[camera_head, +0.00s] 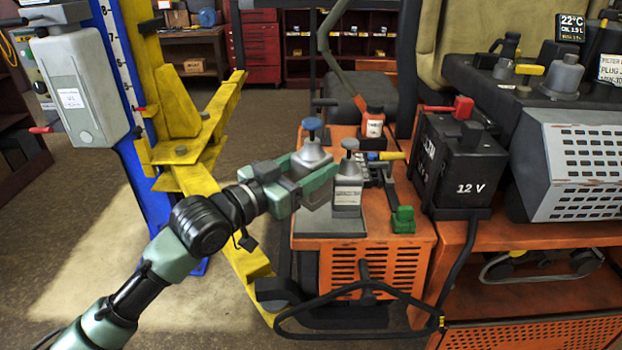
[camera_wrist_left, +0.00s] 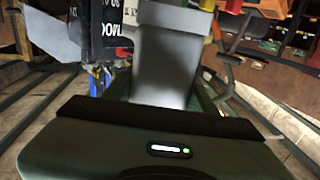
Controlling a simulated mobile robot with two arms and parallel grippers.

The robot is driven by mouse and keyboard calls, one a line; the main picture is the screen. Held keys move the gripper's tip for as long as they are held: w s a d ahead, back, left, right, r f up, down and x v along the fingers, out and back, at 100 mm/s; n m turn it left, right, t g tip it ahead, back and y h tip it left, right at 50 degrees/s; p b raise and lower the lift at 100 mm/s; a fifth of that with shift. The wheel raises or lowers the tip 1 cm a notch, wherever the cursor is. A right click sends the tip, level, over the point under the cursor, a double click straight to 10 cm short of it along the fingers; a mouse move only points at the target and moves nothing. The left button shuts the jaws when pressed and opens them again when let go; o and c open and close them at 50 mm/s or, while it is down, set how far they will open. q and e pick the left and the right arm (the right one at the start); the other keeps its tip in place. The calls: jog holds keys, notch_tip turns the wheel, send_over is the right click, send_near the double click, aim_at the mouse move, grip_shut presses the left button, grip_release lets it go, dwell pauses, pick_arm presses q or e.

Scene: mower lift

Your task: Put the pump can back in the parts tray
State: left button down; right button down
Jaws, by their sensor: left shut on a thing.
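A grey can with a dark pump top and a white label (camera_head: 348,197) is in my left gripper (camera_head: 335,185), whose green fingers are shut on it. It stands upright over the front of the shallow grey parts tray (camera_head: 325,228). I cannot tell whether its base touches the tray. A similar can with a blue top (camera_head: 311,152) stands just behind the fingers, its lower part hidden by them. In the left wrist view the held can (camera_wrist_left: 165,70) shows as a plain grey body beyond the palm. My right gripper is not in view.
The tray is on an orange mower body (camera_head: 370,250). An orange-and-white bottle (camera_head: 373,122) is behind, a green part (camera_head: 403,220) at right. A black 12 V battery (camera_head: 457,165) is further right. A yellow lift arm (camera_head: 230,230) and blue post (camera_head: 135,120) are at left.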

pick_arm(q)
jog(key=shift+f, duration=1.55)
jog(key=shift+f, duration=0.5)
jog(key=shift+c, duration=2.4)
grip_release()
jog(key=shift+f, duration=0.2)
jog(key=shift+s, duration=0.1)
